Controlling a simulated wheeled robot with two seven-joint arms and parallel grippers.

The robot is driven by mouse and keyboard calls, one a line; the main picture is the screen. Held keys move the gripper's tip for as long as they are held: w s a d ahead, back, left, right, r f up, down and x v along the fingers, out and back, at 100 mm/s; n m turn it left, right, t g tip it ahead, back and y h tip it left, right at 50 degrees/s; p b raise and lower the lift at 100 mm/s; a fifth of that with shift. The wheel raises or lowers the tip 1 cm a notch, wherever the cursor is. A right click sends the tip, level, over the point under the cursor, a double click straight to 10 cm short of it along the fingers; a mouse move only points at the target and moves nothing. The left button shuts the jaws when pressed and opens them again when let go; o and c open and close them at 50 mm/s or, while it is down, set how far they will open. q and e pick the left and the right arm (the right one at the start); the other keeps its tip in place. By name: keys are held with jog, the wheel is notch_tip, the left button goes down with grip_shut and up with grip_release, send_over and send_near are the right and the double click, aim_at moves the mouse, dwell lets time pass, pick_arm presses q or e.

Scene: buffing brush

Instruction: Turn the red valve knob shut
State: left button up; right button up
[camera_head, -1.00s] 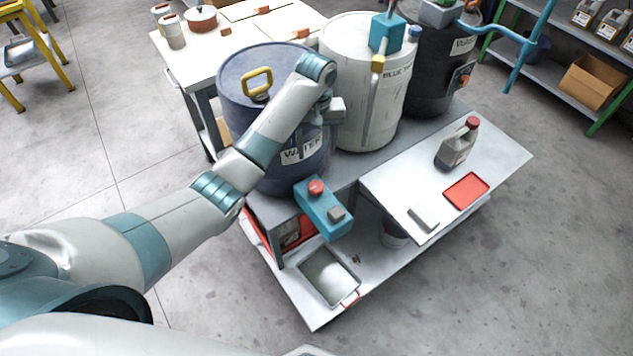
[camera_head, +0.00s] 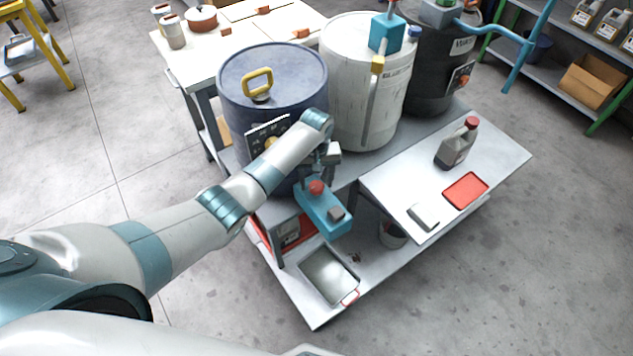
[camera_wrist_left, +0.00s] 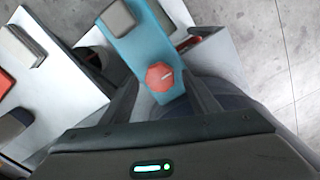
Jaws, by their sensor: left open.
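The red valve knob (camera_head: 316,187) sits on top of the blue valve block (camera_head: 325,213) at the front of the blue WATER drum. In the left wrist view the knob (camera_wrist_left: 161,77) is octagonal with a short pale mark on its face. My left gripper (camera_head: 325,172) is just above and behind the knob, pointing down. In the wrist view its two fingers (camera_wrist_left: 163,88) are apart, one on each side of the knob, with visible gaps. I cannot tell how far above the knob the fingertips are. My right gripper is out of view.
The blue drum (camera_head: 270,75) and the white drum (camera_head: 365,50) stand close behind my gripper. A grey block (camera_head: 337,214) sits on the valve block beside the knob. A metal tray (camera_head: 328,275) lies below, and a bottle (camera_head: 456,145) and red tray (camera_head: 465,190) stand right.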

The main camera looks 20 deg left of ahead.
pick_arm(q)
jog(key=shift+f, duration=0.45)
jog(key=c, duration=1)
jog(key=shift+c, duration=0.2)
